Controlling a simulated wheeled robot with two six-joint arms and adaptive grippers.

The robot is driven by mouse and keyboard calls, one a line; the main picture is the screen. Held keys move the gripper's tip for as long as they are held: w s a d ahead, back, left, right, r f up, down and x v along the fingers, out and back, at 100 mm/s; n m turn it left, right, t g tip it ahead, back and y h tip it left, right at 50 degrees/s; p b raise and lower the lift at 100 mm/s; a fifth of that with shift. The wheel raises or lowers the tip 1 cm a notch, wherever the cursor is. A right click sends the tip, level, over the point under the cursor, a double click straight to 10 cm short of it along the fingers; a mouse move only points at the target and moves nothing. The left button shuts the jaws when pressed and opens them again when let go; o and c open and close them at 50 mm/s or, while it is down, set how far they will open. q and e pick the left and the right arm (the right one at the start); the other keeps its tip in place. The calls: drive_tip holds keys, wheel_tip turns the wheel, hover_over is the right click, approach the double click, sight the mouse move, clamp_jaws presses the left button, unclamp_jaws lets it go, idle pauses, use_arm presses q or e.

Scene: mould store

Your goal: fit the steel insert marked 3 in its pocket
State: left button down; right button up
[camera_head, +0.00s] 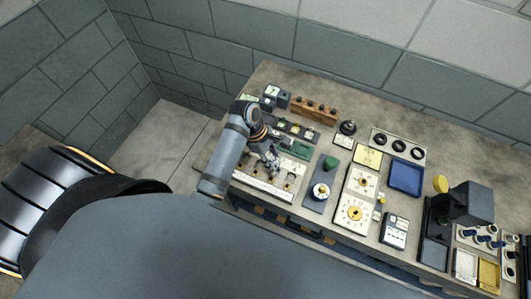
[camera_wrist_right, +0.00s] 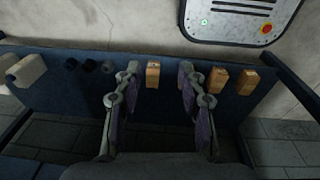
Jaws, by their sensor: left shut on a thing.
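My left gripper (camera_head: 273,165) reaches over the workbench and points down at a pale plate (camera_head: 262,188) with several dark openings along it, near the bench's front left edge. It is shut on a small grey piece, seemingly a steel insert, mostly hidden by the fingers. I cannot read any number on it, nor tell whether it touches the plate. My right gripper (camera_wrist_right: 156,105) shows in the right wrist view, open and empty, its two fingers wide apart. A wooden block (camera_wrist_right: 152,75) shows between the fingers, beyond them.
Behind the left gripper are a green block (camera_head: 300,149) and a wooden rack (camera_head: 314,110). To its right are a dial plate (camera_head: 353,213), a blue tray (camera_head: 406,177) and a dark machine (camera_head: 466,203). In the right wrist view, more blocks (camera_wrist_right: 218,80) sit on a dark blue surface.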

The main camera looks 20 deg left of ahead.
use_arm(q)
drive_tip(key=x, duration=0.2)
drive_tip(key=shift+w+d+f, duration=0.15)
drive_tip(key=shift+d+f, duration=0.15)
drive_tip(key=shift+a+f, duration=0.3)
drive_tip(key=shift+f, duration=0.2)
drive_tip(key=shift+a+f, duration=0.35)
drive_tip(key=shift+f, duration=0.35)
drive_tip(key=shift+d+f, duration=0.1)
drive_tip(key=shift+d, duration=0.25)
drive_tip(key=shift+a, duration=0.1)
use_arm(e)
drive_tip(key=d, duration=0.3)
drive_tip(key=shift+w+d, duration=0.3)
drive_tip(key=shift+a, duration=0.15)
drive_tip(key=shift+a, duration=0.5)
use_arm(q)
drive_tip(key=shift+f, duration=0.15)
use_arm(e)
drive_tip(key=shift+d, duration=0.45)
